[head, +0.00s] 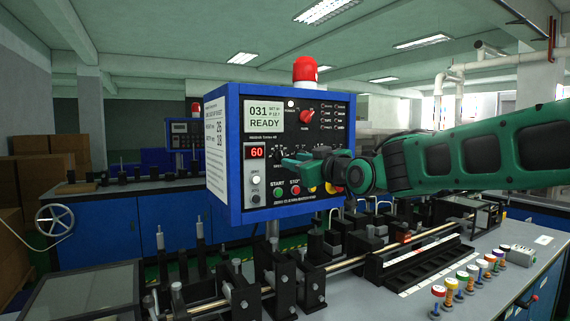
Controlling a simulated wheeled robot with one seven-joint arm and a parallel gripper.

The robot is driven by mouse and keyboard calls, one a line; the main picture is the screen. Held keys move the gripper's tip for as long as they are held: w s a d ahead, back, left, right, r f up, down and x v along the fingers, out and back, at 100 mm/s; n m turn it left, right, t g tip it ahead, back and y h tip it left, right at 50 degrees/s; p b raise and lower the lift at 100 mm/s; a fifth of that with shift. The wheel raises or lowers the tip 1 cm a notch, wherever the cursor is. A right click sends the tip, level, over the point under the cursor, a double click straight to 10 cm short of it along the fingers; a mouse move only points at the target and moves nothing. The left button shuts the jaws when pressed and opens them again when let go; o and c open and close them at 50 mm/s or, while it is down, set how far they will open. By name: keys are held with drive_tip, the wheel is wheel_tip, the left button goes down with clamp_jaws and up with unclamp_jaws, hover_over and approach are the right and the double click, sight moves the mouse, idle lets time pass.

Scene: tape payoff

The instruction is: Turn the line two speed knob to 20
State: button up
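A blue control box (226,204) with a black front panel stands in the middle of the head view. Its screen (264,115) reads 031 and READY. Below it, a red display (256,152) reads 60. A small dark knob (278,155) sits just right of that display; its label is too small to read. A red knob (307,117) is higher on the panel. My green gripper (290,158) reaches in from the right, its fingertips in front of the panel close to the dark knob. I cannot tell whether it touches or how far its fingers are apart. It hides the panel's middle right.
Green START (279,191) and red STOP (295,190) buttons sit below my gripper. A red beacon (305,70) tops the box. A machine bed with a long rod (345,263) and black blocks lies below. A second control box (183,136) stands behind at the left.

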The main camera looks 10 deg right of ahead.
sight(281, 156)
drive_tip(key=x, duration=0.5)
drive_tip(key=shift+w+a, duration=0.15)
drive_tip(key=shift+w, duration=0.25)
clamp_jaws()
